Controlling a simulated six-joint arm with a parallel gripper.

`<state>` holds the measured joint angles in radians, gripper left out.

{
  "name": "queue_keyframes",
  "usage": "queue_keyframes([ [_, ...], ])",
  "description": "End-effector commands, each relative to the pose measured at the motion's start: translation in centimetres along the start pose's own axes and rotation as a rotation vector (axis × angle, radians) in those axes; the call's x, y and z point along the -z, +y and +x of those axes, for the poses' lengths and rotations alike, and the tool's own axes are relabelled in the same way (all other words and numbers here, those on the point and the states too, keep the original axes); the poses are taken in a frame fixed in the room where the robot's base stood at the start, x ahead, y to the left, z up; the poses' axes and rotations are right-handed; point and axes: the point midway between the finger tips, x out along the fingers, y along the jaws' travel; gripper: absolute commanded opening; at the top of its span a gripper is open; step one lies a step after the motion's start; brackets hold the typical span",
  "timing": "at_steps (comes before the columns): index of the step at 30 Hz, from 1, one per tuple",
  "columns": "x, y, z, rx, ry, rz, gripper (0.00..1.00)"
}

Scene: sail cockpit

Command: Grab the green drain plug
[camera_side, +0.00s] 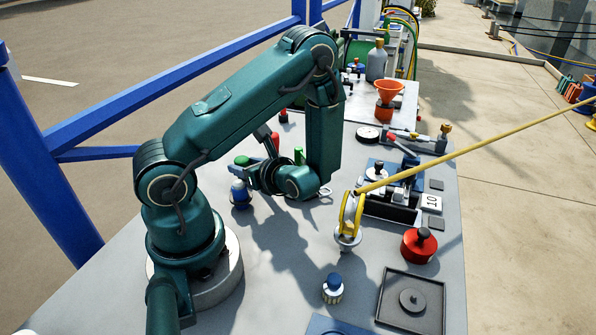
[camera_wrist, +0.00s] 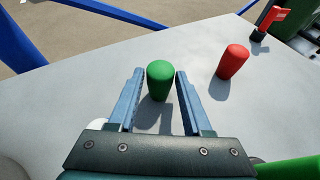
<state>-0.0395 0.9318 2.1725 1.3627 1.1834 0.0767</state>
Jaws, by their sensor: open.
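In the wrist view a green tapered plug (camera_wrist: 160,76) with a rounded top stands upright on the grey tabletop. My gripper (camera_wrist: 159,72) is open, with one blue finger on each side of this plug. A gap shows between the plug and each finger, so it is not gripped. In the side view the green plug (camera_side: 242,160) shows just left of my gripper (camera_side: 251,169), which is low over the table and partly hidden behind my wrist. Another green piece (camera_wrist: 292,169) is cut off at the lower right of the wrist view; in the side view it (camera_side: 299,155) stands behind my wrist.
A red plug (camera_wrist: 232,62) of similar shape stands right of the green one. A blue-topped piece (camera_side: 240,193) stands near my gripper in the side view. Table behind the green plug is clear.

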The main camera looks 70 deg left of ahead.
Motion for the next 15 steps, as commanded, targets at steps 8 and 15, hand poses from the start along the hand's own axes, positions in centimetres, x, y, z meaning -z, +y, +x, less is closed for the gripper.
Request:
queue_keyframes([
  [8,-0.01,0.01,0.1,0.0,0.0,0.001,0.34],
  [15,-0.02,0.02,0.09,0.0,0.0,0.001,0.0],
])
